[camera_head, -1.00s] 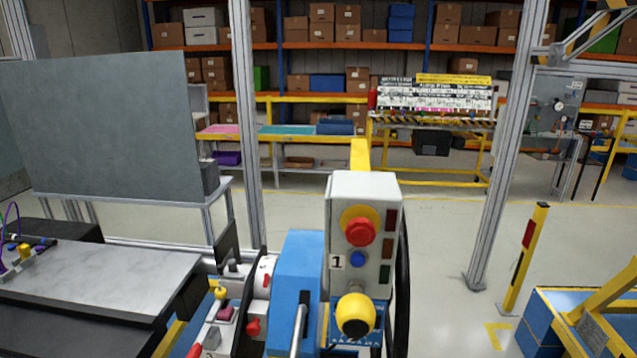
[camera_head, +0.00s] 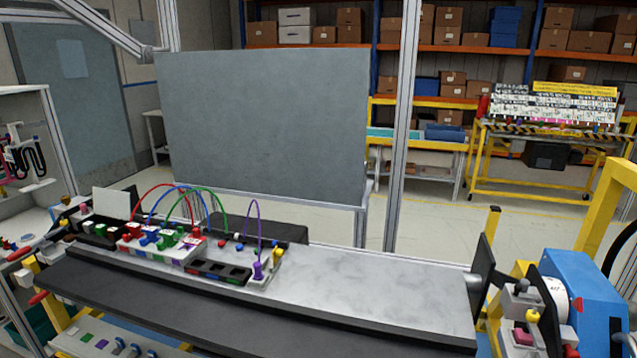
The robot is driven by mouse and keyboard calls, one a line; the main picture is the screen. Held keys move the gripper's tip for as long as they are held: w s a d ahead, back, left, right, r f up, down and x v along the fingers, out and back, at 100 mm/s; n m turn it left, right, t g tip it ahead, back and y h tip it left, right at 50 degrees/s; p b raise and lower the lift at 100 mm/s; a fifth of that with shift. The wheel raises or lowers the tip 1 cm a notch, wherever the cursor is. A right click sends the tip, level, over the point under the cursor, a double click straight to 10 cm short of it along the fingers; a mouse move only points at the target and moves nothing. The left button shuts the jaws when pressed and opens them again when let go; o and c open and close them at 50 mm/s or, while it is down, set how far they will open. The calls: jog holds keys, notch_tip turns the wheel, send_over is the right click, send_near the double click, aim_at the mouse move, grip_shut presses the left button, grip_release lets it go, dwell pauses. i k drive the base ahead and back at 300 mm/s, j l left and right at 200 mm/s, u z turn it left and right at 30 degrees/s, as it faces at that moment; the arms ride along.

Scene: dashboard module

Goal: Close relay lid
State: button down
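A row of small modules (camera_head: 160,242) with coloured knobs and looping red, blue, green and purple cables stands at the left end of the bench. I cannot make out for certain which part is the relay or its lid. A pale flat panel (camera_head: 112,203) stands up behind the row at the left; I cannot tell if it is a lid. A second group of parts (camera_head: 525,315), with yellow, red and grey knobs, is at the lower right beside a blue housing (camera_head: 585,292). My gripper is not in view.
The grey bench top (camera_head: 390,290) is clear from the modules to the right end. A dark grey upright board (camera_head: 265,120) stands behind it. A metal post (camera_head: 403,120) rises behind the bench. A white cabinet (camera_head: 28,160) is at the far left.

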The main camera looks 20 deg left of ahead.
aim_at(109, 203)
jog(key=j+u, duration=0.1)
jog(key=j, duration=0.6)
jog(key=i+j, duration=0.1)
jog(key=j, duration=0.55)
jog(key=j+u, duration=0.15)
jog(key=j, duration=0.55)
jog(key=i+j+u, duration=0.2)
jog(key=i+j, duration=0.2)
jog(key=i+l+z, duration=0.1)
jog(key=i, duration=0.1)
